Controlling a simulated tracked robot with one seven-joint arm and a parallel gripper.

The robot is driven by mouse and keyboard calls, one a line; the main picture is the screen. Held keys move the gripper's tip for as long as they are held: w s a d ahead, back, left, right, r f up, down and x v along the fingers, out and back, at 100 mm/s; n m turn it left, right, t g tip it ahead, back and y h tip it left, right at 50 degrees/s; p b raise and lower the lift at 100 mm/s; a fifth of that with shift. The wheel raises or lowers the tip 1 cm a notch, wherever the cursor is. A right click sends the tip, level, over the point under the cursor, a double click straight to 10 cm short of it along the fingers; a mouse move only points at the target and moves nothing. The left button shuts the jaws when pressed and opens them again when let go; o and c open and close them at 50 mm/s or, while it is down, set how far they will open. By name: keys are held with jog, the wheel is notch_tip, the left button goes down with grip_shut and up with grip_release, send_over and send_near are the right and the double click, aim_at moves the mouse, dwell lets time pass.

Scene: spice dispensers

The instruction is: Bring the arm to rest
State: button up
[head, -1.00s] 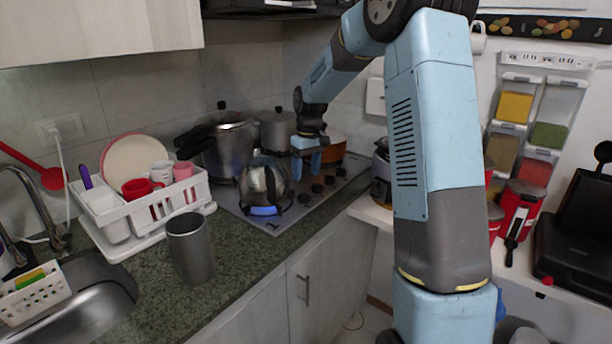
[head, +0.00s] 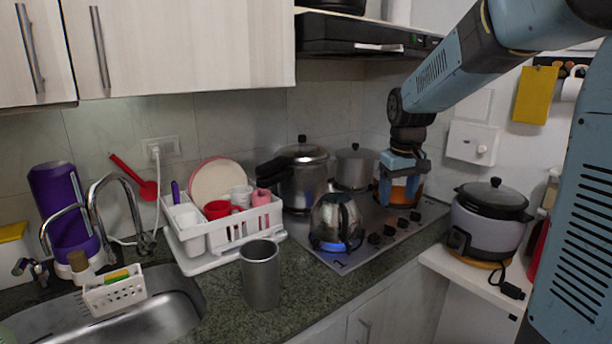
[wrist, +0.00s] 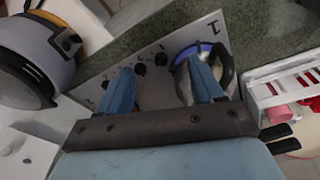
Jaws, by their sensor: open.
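My gripper (head: 387,194) hangs at the end of my raised arm, pointing down over the back right of the stove. In the wrist view my gripper (wrist: 160,92) shows two blue fingers spread apart with nothing held between them. The stove top (head: 352,264) lies below, with dark knobs along its right front side. A shiny kettle (head: 336,222) stands on the stove to the left of my gripper, apart from it in the head view. An orange-brown pot (head: 408,190) is partly hidden behind my gripper.
Large pots (head: 303,180) stand at the back of the stove. A white dish rack (head: 225,236) and a grey metal cup (head: 260,275) are on the counter to the left. A rice cooker (head: 486,222) sits on a shelf to the right. A range hood (head: 365,38) hangs above.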

jog(key=s+r+m+t, duration=0.1)
jog(key=s+t, duration=0.1)
jog(key=s, duration=1)
jog(key=s+d+r+m+t, duration=0.1)
jog(key=s+r+m, duration=0.1)
jog(key=s, duration=1)
jog(key=shift+s+d+r+t, duration=0.15)
jog(key=shift+s+r+t, duration=0.15)
jog(key=shift+s+t, duration=0.1)
